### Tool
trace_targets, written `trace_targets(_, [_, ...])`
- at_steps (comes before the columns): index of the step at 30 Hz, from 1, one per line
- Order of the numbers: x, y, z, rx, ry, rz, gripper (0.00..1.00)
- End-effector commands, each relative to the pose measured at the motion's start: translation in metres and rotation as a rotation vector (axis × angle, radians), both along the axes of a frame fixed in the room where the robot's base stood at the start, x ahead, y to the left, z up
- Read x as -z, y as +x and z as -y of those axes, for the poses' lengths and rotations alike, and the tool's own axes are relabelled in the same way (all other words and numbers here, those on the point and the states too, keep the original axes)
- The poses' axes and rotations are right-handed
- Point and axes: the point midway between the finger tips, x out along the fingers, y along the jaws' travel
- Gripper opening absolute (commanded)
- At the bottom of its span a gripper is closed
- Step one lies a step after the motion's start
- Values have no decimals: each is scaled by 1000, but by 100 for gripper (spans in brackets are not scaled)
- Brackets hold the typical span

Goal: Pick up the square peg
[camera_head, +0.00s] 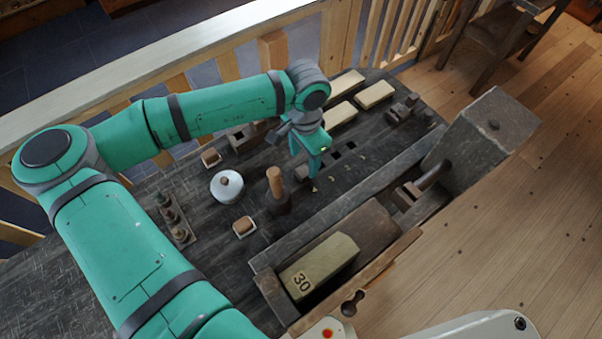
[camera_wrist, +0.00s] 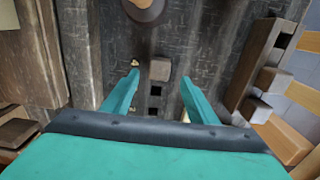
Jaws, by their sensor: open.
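The square peg (camera_wrist: 160,68) shows in the wrist view as a small brown-grey block with a square top. It stands at the end of a row of dark square holes (camera_wrist: 155,91) in the bench. My gripper (camera_wrist: 159,80) is open, with one green finger to each side of the peg and a gap to both. Nothing is held. In the head view my gripper (camera_head: 315,165) is low over the bench beside the row of square holes (camera_head: 337,155).
A wooden-handled tool (camera_head: 275,183) stands close left of my gripper, near a white lidded pot (camera_head: 226,188). Pale blocks (camera_head: 374,95) lie at the back. The bench (camera_head: 205,205) has small clear patches.

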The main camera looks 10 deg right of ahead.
Motion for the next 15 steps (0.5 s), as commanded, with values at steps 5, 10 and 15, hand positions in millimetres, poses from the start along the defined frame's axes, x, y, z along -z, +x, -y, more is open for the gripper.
trace_targets(5, [10, 1, -5, -10, -1, 1, 53])
trace_targets(10, [32, -1, -9, -18, 0, 1, 53])
trace_targets(15, [52, -1, -9, -22, -1, 1, 53])
